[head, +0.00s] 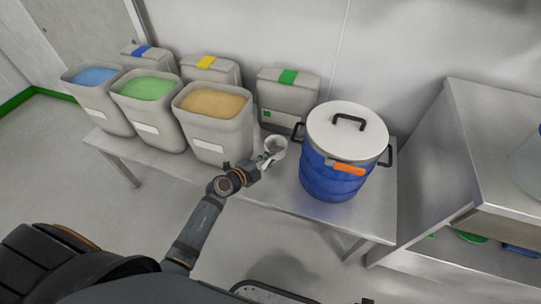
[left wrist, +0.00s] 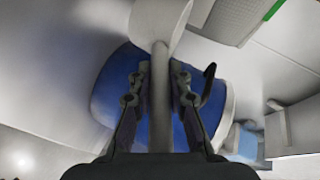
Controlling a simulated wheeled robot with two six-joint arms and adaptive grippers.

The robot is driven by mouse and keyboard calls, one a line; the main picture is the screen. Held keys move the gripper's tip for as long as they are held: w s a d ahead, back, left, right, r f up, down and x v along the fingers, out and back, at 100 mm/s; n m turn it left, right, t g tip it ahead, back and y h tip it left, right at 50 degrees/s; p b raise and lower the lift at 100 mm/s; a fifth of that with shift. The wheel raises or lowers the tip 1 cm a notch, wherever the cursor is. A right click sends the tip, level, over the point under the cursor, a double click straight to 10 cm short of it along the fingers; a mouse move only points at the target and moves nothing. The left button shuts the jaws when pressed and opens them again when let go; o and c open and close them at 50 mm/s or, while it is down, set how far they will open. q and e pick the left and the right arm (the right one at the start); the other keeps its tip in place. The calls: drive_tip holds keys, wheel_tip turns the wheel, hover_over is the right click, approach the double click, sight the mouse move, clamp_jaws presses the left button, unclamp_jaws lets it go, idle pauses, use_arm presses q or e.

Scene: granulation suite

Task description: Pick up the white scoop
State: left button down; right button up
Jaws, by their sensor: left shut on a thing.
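The white scoop (head: 275,147) is at the middle of the steel bench, between the bin of tan powder and the blue drum. My left gripper (head: 264,162) reaches it from the front. In the left wrist view the scoop (left wrist: 160,22) has its pale bowl at the top, and its handle runs down between the two fingers of my left gripper (left wrist: 160,88). The fingers are shut on the handle. I cannot tell whether the scoop touches the bench. My right gripper is not in view.
The blue drum (head: 333,184) with white lid and orange tag stands close right of the scoop. Open bins of blue (head: 97,108), green (head: 148,117) and tan powder (head: 216,136) stand left. Closed bins, including a green-tagged one (head: 287,98), stand behind. A steel shelf unit (head: 480,130) is at right.

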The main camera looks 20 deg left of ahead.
use_arm(q)
drive_tip(key=r, duration=0.1)
drive_tip(key=s+r+p, duration=0.1)
drive_tip(key=r, duration=0.1)
drive_tip(key=shift+s+r+p, duration=0.1)
drive_tip(key=shift+s+p, duration=0.25)
drive_tip(key=shift+p, duration=0.05)
drive_tip(key=s+r+p, duration=0.2)
drive_tip(key=s+r, duration=0.1)
drive_tip(key=s, duration=0.6)
drive_tip(key=shift+s+a+r+p, duration=0.2)
drive_tip(key=shift+s+r+p, duration=0.1)
drive_tip(key=shift+p, duration=0.1)
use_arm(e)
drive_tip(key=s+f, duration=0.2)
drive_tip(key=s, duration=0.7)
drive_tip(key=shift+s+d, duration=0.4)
